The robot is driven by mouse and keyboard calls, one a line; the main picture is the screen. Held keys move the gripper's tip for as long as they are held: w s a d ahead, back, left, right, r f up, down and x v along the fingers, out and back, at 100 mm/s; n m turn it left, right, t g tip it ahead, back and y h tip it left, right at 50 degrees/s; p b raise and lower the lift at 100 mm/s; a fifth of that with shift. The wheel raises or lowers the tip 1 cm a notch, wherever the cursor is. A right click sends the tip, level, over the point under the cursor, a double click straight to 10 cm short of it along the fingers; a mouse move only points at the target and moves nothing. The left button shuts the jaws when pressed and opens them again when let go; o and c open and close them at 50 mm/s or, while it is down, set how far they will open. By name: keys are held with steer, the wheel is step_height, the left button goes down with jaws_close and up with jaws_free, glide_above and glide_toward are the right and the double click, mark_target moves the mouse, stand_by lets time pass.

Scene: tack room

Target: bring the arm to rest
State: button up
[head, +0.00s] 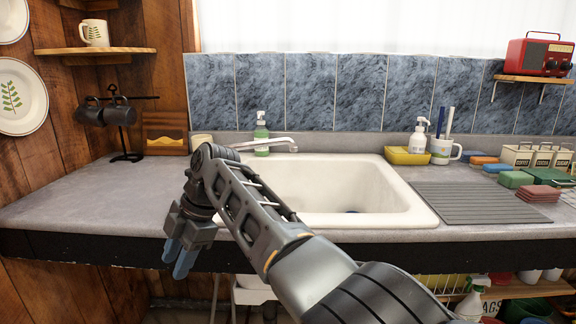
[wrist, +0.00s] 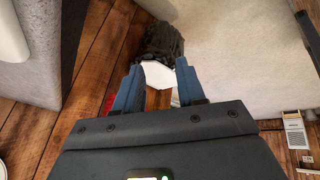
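My arm reaches over the front of the counter and bends back, and its end hangs down at the counter's front edge, left of the sink. My gripper (head: 176,262) points down with its blue fingers in front of the dark counter edge. In the wrist view my gripper (wrist: 158,70) has its two blue fingers apart, with nothing held between them. The floor and a dark crumpled thing (wrist: 162,42) show beyond the fingertips.
The grey counter (head: 90,200) is bare at its left front. A white sink (head: 395,195) lies behind my arm. A mug rack (head: 126,140) stands at the back left. A ribbed grey mat (head: 475,205) and several sponges lie right. Wooden floor (wrist: 95,70) is below.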

steer(key=s+d+f+m+t+y, duration=0.1)
steer(key=s+d+f+m, duration=0.1)
steer(key=f, duration=0.5)
steer(key=s+d+f+m+t, duration=0.1)
steer(key=s+d+f+m, duration=0.15)
steer(key=f, duration=0.45)
steer(key=s+d+f+m+t+y, duration=0.1)
steer(key=s+d+f+m, duration=0.1)
steer(key=f, duration=0.5)
steer(key=s+d+f+m+t, duration=0.5)
steer(key=s+d+f+m, duration=0.45)
steer(key=s+d, duration=0.35)
steer(key=s+d+r+m+t+h, duration=0.2)
steer(key=s+d+r+m+t, duration=0.15)
steer(key=s+d, duration=0.45)
steer(key=s+d+r+m+t+h, duration=0.2)
steer(key=s+d+r+m, duration=0.15)
steer(key=s+d, duration=0.45)
steer(key=s+d+r+m+t+h, duration=0.1)
steer(key=s+d+r+m, duration=0.1)
steer(key=s+r, duration=0.5)
steer(key=s+d+r+m+t+h, duration=0.2)
steer(key=s+d+r, duration=0.3)
steer(key=r, duration=0.7)
steer(key=shift+s+d+r+m, duration=0.25)
steer(key=shift+s+r+m, duration=0.05)
steer(key=shift+s, duration=0.8)
